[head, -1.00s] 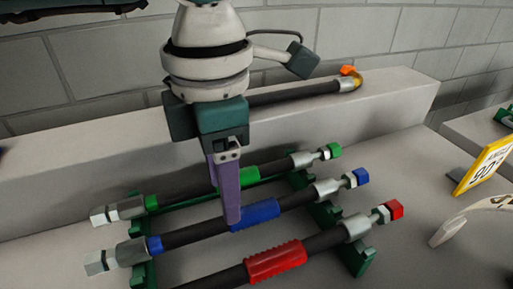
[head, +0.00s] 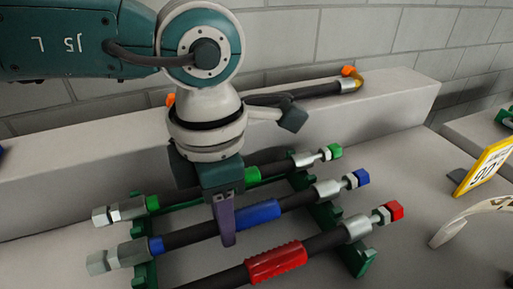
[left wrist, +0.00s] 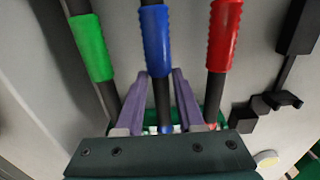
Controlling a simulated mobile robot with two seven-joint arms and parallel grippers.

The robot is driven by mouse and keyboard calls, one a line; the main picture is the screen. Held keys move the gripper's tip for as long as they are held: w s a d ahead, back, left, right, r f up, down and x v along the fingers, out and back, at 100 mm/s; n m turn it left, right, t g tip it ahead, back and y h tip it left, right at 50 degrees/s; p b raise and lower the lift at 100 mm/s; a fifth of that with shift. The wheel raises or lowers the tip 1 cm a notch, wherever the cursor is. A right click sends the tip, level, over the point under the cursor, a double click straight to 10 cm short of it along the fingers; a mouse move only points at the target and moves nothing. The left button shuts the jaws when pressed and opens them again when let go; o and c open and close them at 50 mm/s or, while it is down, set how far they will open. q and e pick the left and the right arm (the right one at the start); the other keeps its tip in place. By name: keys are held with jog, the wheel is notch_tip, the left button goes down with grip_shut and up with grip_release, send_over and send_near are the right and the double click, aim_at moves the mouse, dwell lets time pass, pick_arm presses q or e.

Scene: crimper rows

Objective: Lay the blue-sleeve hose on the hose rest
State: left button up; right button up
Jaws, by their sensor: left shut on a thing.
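The blue-sleeve hose (head: 258,214) lies across the green hose rest (head: 318,212), between two other hoses. It has a blue cap at its right end and a pale nut at its left end. My left gripper (head: 228,240) points down, its purple fingers shut on the black part of this hose just left of the blue sleeve. In the left wrist view the hose (left wrist: 155,40) runs between the two fingers (left wrist: 164,76). Whether it is seated in the rest or slightly raised, I cannot tell. My right gripper is not in view.
The green-sleeve hose (head: 272,172) lies behind and the red-sleeve hose (head: 277,262) in front, both close by. Another dark hose (head: 318,92) with orange ends lies on the pale ledge (head: 400,92). A yellow-edged sign (head: 484,166) and a pale curved piece (head: 470,217) stand at right.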

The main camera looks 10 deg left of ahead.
pick_arm(q)
grip_shut()
dwell(0.8)
